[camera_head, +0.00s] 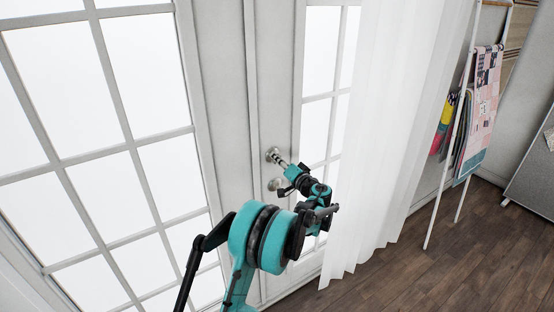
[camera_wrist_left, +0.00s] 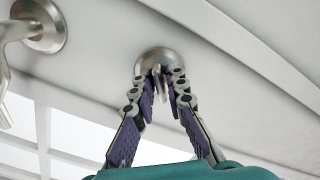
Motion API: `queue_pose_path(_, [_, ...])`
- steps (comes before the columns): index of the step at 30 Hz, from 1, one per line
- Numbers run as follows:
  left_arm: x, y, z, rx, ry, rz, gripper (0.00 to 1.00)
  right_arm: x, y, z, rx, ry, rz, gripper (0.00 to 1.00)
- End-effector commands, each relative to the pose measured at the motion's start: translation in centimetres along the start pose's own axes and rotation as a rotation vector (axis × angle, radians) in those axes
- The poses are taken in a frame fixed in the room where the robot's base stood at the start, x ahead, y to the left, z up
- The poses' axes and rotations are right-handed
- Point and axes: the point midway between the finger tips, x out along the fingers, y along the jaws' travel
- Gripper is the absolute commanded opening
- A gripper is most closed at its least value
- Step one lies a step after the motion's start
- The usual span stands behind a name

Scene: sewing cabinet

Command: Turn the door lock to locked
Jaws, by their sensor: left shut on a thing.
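The door lock (camera_wrist_left: 160,57) is a round silver plate with a small thumb-turn on the white door (camera_head: 277,90). In the left wrist view my left gripper (camera_wrist_left: 162,90) has its two purple-padded fingers closed around the thumb-turn, which partly hides it. In the head view my left gripper (camera_head: 283,162) reaches the upper round fitting (camera_head: 271,154) on the door. My right gripper is not in either view.
A silver door handle on a round base (camera_wrist_left: 40,28) sits beside the lock. A white curtain (camera_head: 365,130) hangs right of the door. A white rack with fabrics (camera_head: 482,110) stands farther right on the wooden floor (camera_head: 440,270).

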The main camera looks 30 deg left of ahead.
Motion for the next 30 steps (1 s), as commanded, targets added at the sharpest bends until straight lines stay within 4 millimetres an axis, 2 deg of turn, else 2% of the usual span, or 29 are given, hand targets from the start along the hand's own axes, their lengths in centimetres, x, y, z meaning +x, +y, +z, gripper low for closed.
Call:
queue_pose_path(18, [-0.08,0.1,0.1,-0.572,-0.003,-0.002,0.0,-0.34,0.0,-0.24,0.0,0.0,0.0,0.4])
queue_pose_path(30, [-0.09,0.13,0.13,-0.81,-0.003,-0.003,0.0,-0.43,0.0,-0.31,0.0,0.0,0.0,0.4])
